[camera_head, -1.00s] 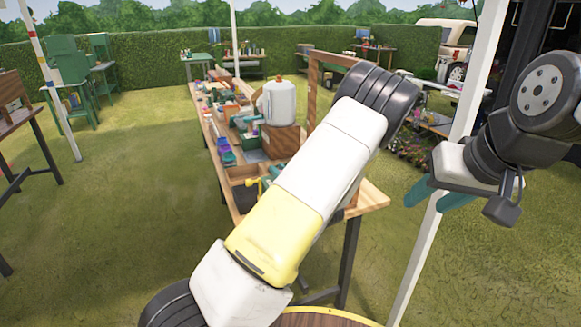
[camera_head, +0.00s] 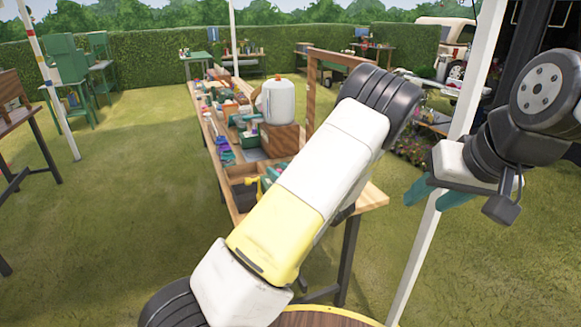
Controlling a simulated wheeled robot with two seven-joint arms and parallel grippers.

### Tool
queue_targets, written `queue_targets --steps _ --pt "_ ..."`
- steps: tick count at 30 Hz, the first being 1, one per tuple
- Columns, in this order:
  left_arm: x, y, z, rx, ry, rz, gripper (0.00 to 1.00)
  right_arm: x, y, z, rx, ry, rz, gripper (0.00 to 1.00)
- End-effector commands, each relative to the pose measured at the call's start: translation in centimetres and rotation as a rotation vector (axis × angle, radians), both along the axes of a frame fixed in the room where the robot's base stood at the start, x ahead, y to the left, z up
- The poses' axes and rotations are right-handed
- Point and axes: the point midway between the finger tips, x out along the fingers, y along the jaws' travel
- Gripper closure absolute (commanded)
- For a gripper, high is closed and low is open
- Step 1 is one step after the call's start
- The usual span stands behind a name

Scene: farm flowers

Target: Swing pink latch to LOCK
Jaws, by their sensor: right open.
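I cannot make out the pink latch or any LOCK mark in the head view. The long wooden workbench (camera_head: 372,199) stands ahead, partly hidden by my left arm. My left arm crosses the middle of the view from the lower left and bends near the top; its gripper is hidden or out of sight. My right gripper (camera_head: 430,194) has teal fingers set apart. It is open and empty, at the right in front of a white pole, apart from the workbench.
A white jug-like container (camera_head: 278,101) stands on a wooden block on the bench among several small items. A yellow object (camera_head: 250,180) is near its close end. The white pole (camera_head: 417,250) rises at the right. Open grass (camera_head: 130,200) lies left of the bench.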

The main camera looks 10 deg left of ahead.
Motion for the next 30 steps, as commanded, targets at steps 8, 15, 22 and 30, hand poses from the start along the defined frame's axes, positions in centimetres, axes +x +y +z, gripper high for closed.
queue_targets --steps 8,15,22,30 --pt "-2.1 -2.7 0.0 -0.001 0.001 -0.004 0.62 0.0 0.0 0.0 0.0 0.0 0.0 0.57" --pt "-4.4 -5.4 0.0 -0.001 0.001 -0.003 0.62 0.0 0.0 0.0 0.0 0.0 0.0 0.57" --pt "-5.1 -6.1 0.0 0.0 0.0 -0.002 0.62 0.0 0.0 0.0 0.0 0.0 0.0 0.57" --pt "-5.0 -6.1 0.0 0.0 0.0 -0.002 0.62 0.0 0.0 0.0 0.0 0.0 0.0 0.57"
